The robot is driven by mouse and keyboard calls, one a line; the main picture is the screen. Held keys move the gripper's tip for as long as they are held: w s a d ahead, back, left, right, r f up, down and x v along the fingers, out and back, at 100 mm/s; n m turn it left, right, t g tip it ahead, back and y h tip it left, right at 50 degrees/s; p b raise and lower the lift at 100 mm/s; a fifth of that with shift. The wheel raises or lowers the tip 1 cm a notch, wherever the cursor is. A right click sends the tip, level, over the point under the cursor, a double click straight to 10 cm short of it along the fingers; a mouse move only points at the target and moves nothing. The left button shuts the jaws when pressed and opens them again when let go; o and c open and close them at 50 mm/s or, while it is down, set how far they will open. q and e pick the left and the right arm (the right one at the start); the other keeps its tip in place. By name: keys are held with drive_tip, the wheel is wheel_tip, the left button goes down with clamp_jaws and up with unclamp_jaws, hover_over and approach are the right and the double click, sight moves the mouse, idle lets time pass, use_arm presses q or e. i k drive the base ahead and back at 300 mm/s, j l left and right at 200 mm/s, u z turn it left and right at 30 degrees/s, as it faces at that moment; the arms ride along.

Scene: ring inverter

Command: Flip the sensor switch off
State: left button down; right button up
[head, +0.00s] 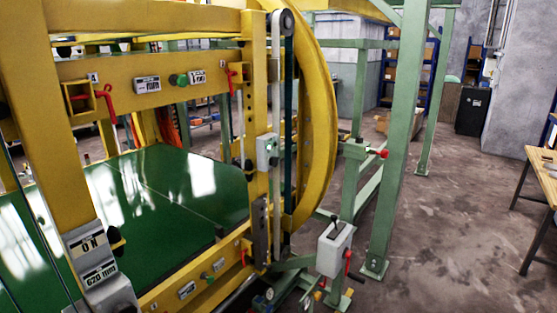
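No part is clearly labelled as the sensor switch, so I cannot tell which one it is. A grey control box (335,248) with a dark lever on top stands on a green post at the ring's lower right. The lever leans slightly, and its setting is not readable. Neither of my grippers is in view.
The yellow ring machine (328,110) with a green bed (150,185) fills the left side. A green steel post (398,140) stands right of it. A wooden workbench (545,175) is at the right edge. The concrete floor (450,230) between them is clear.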

sight(273, 161)
drive_tip(key=i+u, duration=0.1)
drive_tip(key=i, duration=0.8)
